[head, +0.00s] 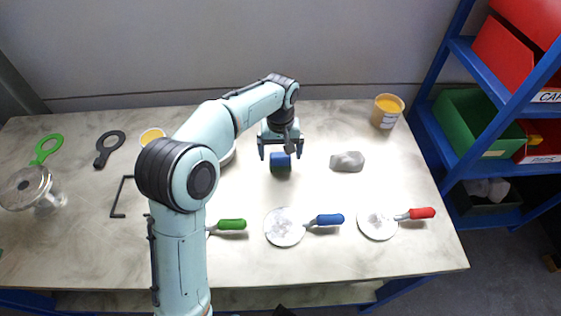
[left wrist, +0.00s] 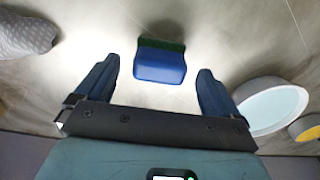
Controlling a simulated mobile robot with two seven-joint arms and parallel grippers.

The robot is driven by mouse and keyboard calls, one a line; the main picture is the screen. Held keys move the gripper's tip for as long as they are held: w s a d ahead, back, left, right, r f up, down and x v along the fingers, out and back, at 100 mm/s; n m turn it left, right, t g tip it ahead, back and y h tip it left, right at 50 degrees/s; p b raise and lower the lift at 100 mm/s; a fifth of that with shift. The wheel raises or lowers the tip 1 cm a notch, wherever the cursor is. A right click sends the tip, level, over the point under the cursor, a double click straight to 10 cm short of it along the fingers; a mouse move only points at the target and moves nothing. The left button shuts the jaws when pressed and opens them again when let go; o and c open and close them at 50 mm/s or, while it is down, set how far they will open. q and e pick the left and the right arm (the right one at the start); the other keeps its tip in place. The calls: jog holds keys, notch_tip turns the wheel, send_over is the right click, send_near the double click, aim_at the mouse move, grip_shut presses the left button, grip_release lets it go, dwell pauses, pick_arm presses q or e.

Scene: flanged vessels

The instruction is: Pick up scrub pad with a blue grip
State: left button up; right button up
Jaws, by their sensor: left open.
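The scrub pad with a blue grip (head: 280,166) lies on the pale table under my left gripper. In the left wrist view the pad (left wrist: 160,66) shows its blue grip towards me and a dark green edge on the far side. My left gripper (head: 280,155) points down over it and is open. In the left wrist view its two fingers (left wrist: 158,70) stand apart, one to each side of the pad's near end, with gaps on both sides. The gripper holds nothing. My right gripper is not in view.
A grey lump (head: 347,161) lies right of the pad. Below are round white pieces with blue (head: 329,219), red (head: 421,213) and green (head: 232,224) handles. A yellow-filled tub (head: 387,111) stands at the back right. A pale bowl (left wrist: 270,104) is near my gripper.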

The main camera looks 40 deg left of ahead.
aim_at(280, 155)
pick_arm(q)
notch_tip(280, 155, down, 2)
jog(key=shift+f, duration=0.1)
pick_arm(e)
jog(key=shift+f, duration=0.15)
pick_arm(q)
jog(key=c, duration=1)
jog(key=shift+c, duration=0.2)
notch_tip(280, 155, up, 20)
jog(key=p, duration=0.4)
jog(key=shift+p, duration=0.35)
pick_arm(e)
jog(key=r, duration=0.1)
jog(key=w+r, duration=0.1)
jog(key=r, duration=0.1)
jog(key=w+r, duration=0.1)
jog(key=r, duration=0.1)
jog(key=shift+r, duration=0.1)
